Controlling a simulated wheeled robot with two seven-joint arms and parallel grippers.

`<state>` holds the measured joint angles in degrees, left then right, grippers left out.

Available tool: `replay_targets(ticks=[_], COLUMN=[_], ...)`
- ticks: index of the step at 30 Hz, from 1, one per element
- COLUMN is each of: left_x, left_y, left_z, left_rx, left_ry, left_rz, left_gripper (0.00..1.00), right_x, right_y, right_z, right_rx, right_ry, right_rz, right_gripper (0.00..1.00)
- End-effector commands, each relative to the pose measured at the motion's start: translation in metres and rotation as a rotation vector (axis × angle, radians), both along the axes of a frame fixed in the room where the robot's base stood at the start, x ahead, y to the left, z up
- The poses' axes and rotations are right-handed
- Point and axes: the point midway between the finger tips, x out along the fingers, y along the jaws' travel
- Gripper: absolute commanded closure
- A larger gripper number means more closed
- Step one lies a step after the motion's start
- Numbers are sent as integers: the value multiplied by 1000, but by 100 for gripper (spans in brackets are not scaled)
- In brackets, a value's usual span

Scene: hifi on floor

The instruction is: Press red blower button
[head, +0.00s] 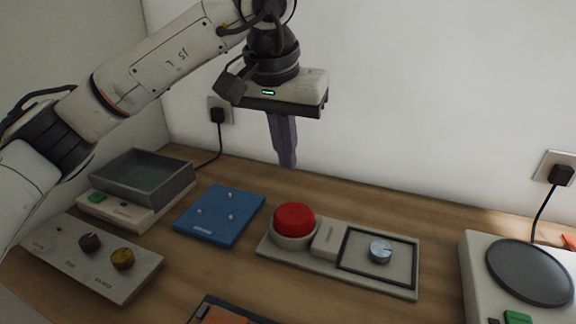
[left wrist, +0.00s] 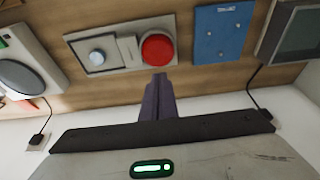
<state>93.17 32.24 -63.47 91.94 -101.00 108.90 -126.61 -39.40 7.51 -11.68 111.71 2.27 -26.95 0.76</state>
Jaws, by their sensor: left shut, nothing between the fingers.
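The red button (head: 295,219) is a domed cap in a pale round collar at the left end of a grey panel (head: 287,252). It also shows in the left wrist view (left wrist: 157,50), just beyond my fingertips. My left gripper (head: 288,163) is shut and empty, pointing down, above and behind the red button in the head view. Its fingers (left wrist: 159,78) are together in the left wrist view. The fingertips are apart from the button. My right gripper is not in view.
The panel also has a silver knob (head: 380,250). A blue board (head: 220,215), a grey tray device (head: 143,178) and a knob panel (head: 95,258) stand left. A device with a round dark plate (head: 530,272) stands right. The white wall (head: 400,90) is close behind.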

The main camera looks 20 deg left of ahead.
Motion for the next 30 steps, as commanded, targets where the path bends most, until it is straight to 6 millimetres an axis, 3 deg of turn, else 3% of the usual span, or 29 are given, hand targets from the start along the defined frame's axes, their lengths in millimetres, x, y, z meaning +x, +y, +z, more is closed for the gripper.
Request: replay_targets(ticks=[9,15,21,30], left_x=[18,22,23,23], left_y=[-1,-1,-1,-1], left_z=[-67,-100,-117,-119], left_rx=[-1,0,-1,-1], left_ry=[7,5,3,1], left_rz=[0,-2,-1,0], left_gripper=[100,100,100,100], right_x=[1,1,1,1], right_y=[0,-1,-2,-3], right_z=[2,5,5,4], right_rx=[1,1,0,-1], right_ry=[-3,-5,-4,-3], right_rz=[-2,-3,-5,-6], right_gripper=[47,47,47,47])
